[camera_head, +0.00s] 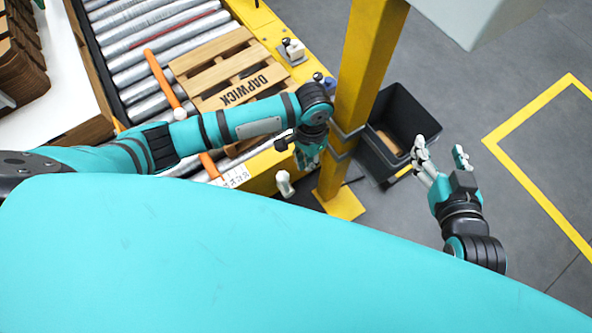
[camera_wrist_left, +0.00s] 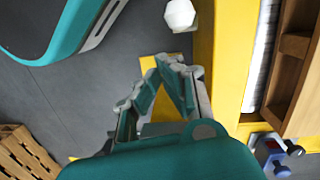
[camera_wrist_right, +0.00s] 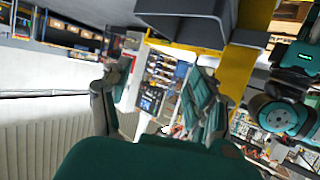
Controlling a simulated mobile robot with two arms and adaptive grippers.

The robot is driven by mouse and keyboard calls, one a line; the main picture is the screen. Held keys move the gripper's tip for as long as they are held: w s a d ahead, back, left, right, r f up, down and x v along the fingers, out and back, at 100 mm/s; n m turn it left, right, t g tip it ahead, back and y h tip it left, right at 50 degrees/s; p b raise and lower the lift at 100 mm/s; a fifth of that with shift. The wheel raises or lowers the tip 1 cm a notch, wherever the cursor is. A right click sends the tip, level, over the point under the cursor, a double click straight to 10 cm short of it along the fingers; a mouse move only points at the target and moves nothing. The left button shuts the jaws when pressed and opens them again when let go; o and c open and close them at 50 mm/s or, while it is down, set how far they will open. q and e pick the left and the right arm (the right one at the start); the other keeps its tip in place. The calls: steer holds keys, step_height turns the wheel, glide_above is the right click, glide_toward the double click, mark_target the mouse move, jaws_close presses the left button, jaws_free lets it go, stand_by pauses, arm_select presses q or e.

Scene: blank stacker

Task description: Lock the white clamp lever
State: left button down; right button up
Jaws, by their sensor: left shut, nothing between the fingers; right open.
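A white knob-ended part, which looks like the white clamp lever (camera_head: 284,183), stands beside the yellow conveyor frame in the head view. A white faceted knob (camera_wrist_left: 180,15), likely the same part, shows at the top of the left wrist view. My left gripper (camera_head: 308,160) is shut and empty, pointing down a little above and to the right of it in the head view, apart from it. Its closed fingertips (camera_wrist_left: 180,66) show below the knob in the left wrist view. My right gripper (camera_head: 441,153) is open and empty, off to the right; its fingers (camera_wrist_right: 155,92) are spread in the right wrist view.
A yellow post (camera_head: 365,65) stands close to my left gripper. A black bin (camera_head: 405,118) is behind it. A wooden pallet (camera_head: 225,65) marked DAPWICK lies on the rollers (camera_head: 155,40). Another small white fixture (camera_head: 292,52) sits on the frame. Grey floor (camera_head: 540,90) is open at right.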

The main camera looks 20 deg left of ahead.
mark_target(283, 181)
arm_select(q)
steer(key=w+a, duration=0.2)
steer(key=shift+a+n+y, duration=0.3)
steer(key=shift+a+y, duration=0.05)
steer(key=shift+y, duration=0.05)
arm_select(e)
steer(key=shift+w+a+r+t, duration=0.15)
steer(key=shift+r+t, duration=0.1)
steer(key=shift+r, duration=0.15)
steer(key=shift+w+a+r+t, duration=0.15)
steer(key=shift+r+t, duration=0.1)
steer(key=shift+r, duration=0.15)
arm_select(q)
steer(key=shift+f, duration=0.1)
arm_select(e)
steer(key=shift+d+r, duration=0.1)
